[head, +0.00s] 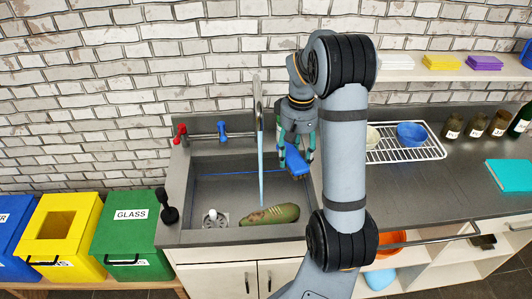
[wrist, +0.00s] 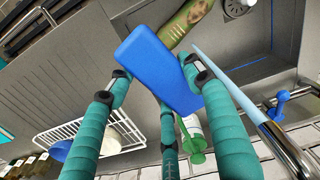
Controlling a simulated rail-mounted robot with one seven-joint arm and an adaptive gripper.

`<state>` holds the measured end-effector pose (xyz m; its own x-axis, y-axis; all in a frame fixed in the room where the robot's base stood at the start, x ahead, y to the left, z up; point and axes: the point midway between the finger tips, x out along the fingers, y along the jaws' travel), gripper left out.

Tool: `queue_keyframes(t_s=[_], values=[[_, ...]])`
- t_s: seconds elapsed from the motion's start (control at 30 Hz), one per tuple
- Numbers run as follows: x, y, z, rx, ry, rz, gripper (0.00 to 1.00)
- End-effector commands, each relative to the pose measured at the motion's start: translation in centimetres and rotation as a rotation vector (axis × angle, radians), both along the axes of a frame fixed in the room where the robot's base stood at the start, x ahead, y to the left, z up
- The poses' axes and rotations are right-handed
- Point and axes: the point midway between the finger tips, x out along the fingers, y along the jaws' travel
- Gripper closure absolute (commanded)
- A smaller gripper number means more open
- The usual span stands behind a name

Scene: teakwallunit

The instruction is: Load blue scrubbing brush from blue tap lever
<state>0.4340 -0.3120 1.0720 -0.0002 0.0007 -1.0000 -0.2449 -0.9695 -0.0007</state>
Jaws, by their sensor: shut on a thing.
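My gripper (head: 297,163) is shut on the blue scrubbing brush (head: 293,157) above the right part of the sink. In the wrist view, the brush (wrist: 160,68) is a plain blue block between the teal fingers; no bristles show. The blue tap lever (head: 222,131) is on the wall pipe at the back of the sink, left of my gripper and apart from it. It also shows at the right of the wrist view (wrist: 279,103).
The tall spout (head: 258,100) and a pale blue water stream (head: 261,170) stand just left of my gripper. A long green-brown item (head: 271,215) lies in the sink (head: 240,188). A wire rack (head: 405,153) with bowls is at right. A red lever (head: 181,132) is left.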

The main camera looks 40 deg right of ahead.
Motion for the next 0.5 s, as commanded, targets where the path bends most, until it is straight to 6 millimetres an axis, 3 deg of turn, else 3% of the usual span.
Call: queue_keyframes(t_s=[0.5], values=[[-3.6, -1.6, 3.4, 0.0, -0.001, -0.003, 0.82]])
